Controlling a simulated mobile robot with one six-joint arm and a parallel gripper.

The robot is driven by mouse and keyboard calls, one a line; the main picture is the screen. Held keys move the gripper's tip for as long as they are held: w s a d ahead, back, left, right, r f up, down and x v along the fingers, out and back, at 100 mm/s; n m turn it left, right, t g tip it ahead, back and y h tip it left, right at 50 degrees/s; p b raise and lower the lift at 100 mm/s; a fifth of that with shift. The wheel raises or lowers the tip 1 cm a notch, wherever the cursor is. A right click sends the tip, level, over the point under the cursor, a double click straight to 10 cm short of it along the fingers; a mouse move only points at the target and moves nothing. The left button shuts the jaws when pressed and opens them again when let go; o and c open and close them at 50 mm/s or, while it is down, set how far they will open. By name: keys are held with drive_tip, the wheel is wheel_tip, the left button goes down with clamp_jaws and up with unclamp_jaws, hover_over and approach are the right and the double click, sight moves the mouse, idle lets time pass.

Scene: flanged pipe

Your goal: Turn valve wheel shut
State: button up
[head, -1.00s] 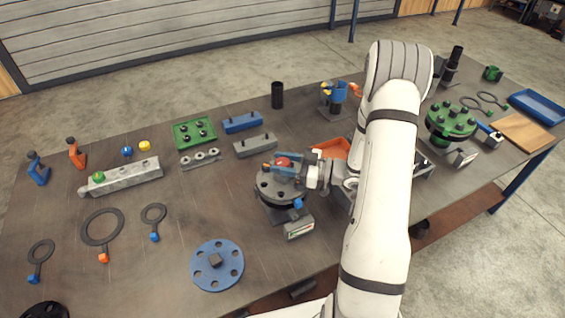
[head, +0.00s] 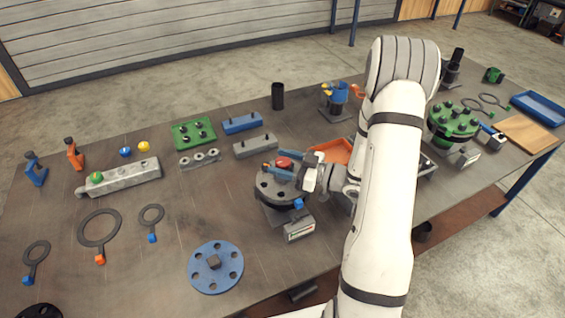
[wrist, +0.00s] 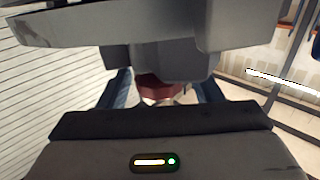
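The red valve wheel (head: 284,162) sits on top of the dark round flange (head: 272,187) near the middle of the bench. My gripper (head: 283,163) is at the wheel, with one blue finger on the far side and one on the near side. In the wrist view the fingers stand apart, and the dark red wheel (wrist: 160,88) shows between them with small gaps on both sides. My gripper looks open around the wheel. Part of the wheel is hidden by the gripper body in the wrist view.
A blue flange disc (head: 216,267) lies left of the valve. An orange tray (head: 332,151) is behind my arm. A grey block (head: 255,146), a green plate (head: 194,133) and a black cylinder (head: 278,96) stand behind the valve.

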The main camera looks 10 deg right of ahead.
sight(290, 165)
drive_tip(key=shift+b+v, duration=1.25)
drive_tip(key=shift+v, duration=2.6)
drive_tip(key=shift+s, duration=0.1)
